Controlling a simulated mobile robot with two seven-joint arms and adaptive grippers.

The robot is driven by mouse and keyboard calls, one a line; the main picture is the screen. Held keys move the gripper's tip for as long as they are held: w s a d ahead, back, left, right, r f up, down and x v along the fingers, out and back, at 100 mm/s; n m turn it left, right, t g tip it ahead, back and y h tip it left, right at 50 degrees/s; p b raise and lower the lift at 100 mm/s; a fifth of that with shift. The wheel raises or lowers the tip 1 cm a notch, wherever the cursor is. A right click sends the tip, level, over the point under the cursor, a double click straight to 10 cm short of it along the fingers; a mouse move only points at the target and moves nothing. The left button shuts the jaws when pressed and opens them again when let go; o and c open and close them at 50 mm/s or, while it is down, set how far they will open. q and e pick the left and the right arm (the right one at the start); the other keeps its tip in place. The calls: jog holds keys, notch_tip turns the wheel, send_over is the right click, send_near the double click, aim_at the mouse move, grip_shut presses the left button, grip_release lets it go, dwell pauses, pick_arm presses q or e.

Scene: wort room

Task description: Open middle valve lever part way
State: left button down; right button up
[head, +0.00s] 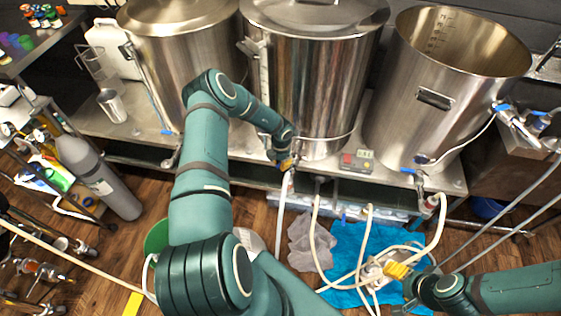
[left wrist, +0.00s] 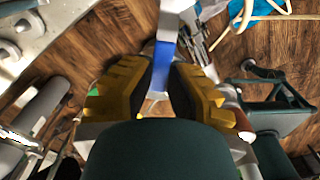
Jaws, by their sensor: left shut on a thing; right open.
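The middle valve lever has a blue handle (left wrist: 162,66) that shows between my yellow fingertips in the left wrist view. My left gripper (head: 287,163) is at the foot of the middle kettle (head: 318,85), in front of its valve. It is shut on the blue lever, with one finger on each side. In the head view my gripper and arm hide the lever, so I cannot tell its exact angle there. My right gripper (head: 408,298) is open at the lower right, over the floor, away from the valves.
A left kettle (head: 185,60) and an open right kettle (head: 450,75) stand on the same steel bench. Their blue levers (head: 165,132) (head: 408,171) are at the bench front. White hoses (head: 318,235) hang to the floor over a blue cloth (head: 345,250).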

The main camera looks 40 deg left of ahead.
pick_arm(q)
jog(key=shift+s+d+f, duration=0.1)
jog(key=shift+s+f, duration=0.1)
jog(key=c, duration=0.9)
grip_release()
jog(key=shift+w, duration=0.1)
jog(key=shift+r, duration=0.1)
jog(key=shift+w+r, duration=0.15)
jog(key=shift+r, duration=0.45)
notch_tip(320, 180, up, 11)
jog(key=shift+f, duration=0.15)
